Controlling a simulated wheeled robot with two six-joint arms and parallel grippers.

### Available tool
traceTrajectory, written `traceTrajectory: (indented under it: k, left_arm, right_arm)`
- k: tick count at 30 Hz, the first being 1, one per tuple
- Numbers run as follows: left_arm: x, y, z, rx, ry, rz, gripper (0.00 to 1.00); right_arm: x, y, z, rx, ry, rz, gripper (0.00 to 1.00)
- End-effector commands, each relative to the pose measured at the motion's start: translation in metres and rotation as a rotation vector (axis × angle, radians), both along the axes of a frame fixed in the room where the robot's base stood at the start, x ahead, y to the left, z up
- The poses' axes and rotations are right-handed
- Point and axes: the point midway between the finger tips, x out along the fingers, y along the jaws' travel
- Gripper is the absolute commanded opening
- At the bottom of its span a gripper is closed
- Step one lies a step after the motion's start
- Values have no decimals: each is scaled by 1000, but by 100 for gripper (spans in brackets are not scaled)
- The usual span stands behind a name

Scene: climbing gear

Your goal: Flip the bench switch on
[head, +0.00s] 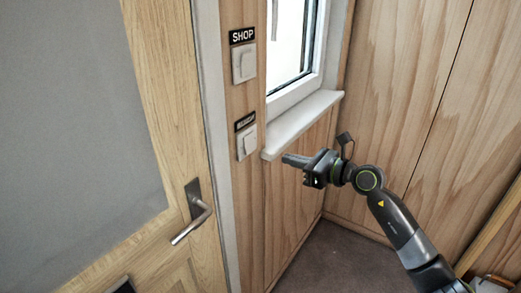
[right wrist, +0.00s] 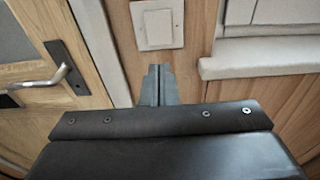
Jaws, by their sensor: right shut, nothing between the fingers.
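Two white wall switches sit one above the other on the wood strip between the door and the window. The upper switch (head: 244,63) is under a "SHOP" label (head: 242,35). The lower switch (head: 247,142) is under a smaller label (head: 245,121) that is too blurred to read. My right gripper (head: 286,159) is shut and empty, to the right of the lower switch and apart from it in the head view. In the right wrist view, a white switch (right wrist: 157,24) shows just beyond the shut fingertips (right wrist: 157,72). My left gripper is not in view.
A wood door (head: 165,100) with a metal lever handle (head: 193,219) is at the left. The window sill (head: 303,123) juts out just above my right gripper. Wood panelling (head: 410,80) covers the right wall. The floor (head: 328,262) below is clear.

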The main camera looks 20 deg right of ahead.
Motion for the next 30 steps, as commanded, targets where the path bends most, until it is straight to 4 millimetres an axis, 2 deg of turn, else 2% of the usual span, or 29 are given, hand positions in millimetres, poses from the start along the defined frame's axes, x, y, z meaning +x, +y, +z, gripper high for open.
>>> traceTrajectory:
  k: [9, 15, 21, 30]
  left_arm:
    - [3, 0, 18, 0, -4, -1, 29]
    - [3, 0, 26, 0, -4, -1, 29]
    - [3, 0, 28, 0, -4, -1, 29]
    - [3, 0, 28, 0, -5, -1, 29]
  right_arm:
    - [46, 38, -4, 5, 2, 2, 0]
    - [69, 55, -9, 1, 2, 1, 0]
    - [78, 62, -12, 0, 1, 0, 0]
    - [79, 63, -13, -1, 1, 0, 0]
